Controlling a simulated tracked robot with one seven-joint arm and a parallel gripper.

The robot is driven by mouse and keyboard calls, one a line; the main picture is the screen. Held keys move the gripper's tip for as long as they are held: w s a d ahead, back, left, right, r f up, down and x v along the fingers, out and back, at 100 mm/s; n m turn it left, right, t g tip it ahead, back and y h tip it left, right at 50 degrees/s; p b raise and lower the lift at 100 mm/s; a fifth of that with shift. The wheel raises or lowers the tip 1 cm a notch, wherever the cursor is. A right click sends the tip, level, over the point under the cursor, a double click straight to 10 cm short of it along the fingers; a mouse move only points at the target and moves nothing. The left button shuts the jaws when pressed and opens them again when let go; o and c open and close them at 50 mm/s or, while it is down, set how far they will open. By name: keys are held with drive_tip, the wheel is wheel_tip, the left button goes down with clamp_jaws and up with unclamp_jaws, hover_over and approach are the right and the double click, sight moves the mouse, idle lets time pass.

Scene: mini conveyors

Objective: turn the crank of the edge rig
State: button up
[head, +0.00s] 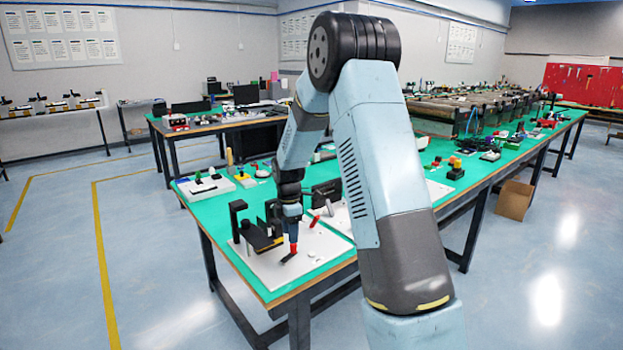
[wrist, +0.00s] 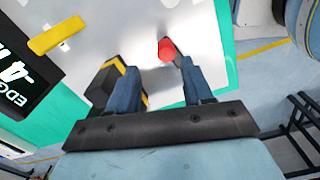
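The edge rig's white base plate (head: 270,268) lies on the near corner of the green bench and carries black posts and a dark block with yellow trim (head: 262,241). The crank's red knob (head: 293,247) stands on a short dark arm (head: 289,257) at the front of the plate. My gripper (head: 292,232) points down just above the knob. In the wrist view my gripper (wrist: 157,66) has its blue fingers spread apart. The red knob (wrist: 166,49) shows between the fingertips, close to the right one; I cannot tell whether they touch. The right fingertip partly hides the crank arm.
A black label reading EDGE (wrist: 20,70) and a yellow bar (wrist: 57,35) lie left in the wrist view. The yellow-trimmed block (wrist: 104,82) is beside my left finger. Another white-plated rig (head: 206,187) sits behind on the bench. The floor left of the bench is clear.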

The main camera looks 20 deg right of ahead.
wheel_tip(320, 180, up, 11)
drive_tip(key=s+r+m+t, duration=0.1)
drive_tip(key=s+r+m, duration=0.4)
drive_tip(key=s, duration=0.5)
drive_tip(key=s+r+m+t, duration=0.2)
drive_tip(key=s+r+m, duration=0.3)
drive_tip(key=s+r, duration=0.4)
drive_tip(key=shift+s+r, duration=0.3)
drive_tip(key=shift+s, duration=0.2)
